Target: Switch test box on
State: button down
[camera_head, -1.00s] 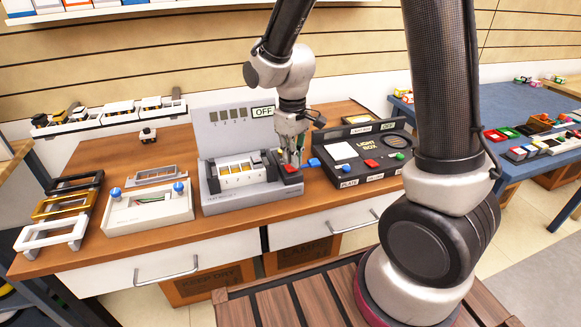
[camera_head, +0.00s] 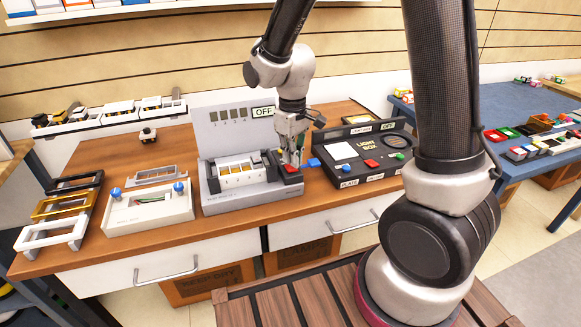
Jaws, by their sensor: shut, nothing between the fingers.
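The test box (camera_head: 252,195) is a grey box with an upright back panel, on the wooden table. Its label (camera_head: 263,112) reads OFF. A white module with several yellow-windowed slots (camera_head: 242,171) sits in its tray. A red switch (camera_head: 292,169) is on a dark block at its right end. My gripper (camera_head: 291,163) points down with its fingertips at the red switch, shut and empty. The fingers hide part of the switch, and I cannot tell whether they touch it.
The black light box (camera_head: 361,187) stands close on the right, with blue, red and green buttons. A white fixture with blue knobs (camera_head: 148,208) and several frames (camera_head: 52,233) stand left. A blue table (camera_head: 470,128) is at far right.

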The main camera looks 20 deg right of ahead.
aim_at(292, 169)
jog(key=shift+f, duration=1.15)
dwell(0.6)
jog(key=shift+r, duration=3.5)
jog(key=s+d+r+m+t, duration=0.2)
jog(key=s+d+r+m, duration=0.1)
jog(key=s+d+r, duration=0.4)
jog(key=s+d+r+m+t, duration=0.2)
jog(key=s+d+r, duration=0.5)
jog(key=s, duration=0.5)
jog(key=shift+d+r+m, duration=0.35)
jog(key=shift+d+m, duration=0.1)
jog(key=shift+m, duration=0.05)
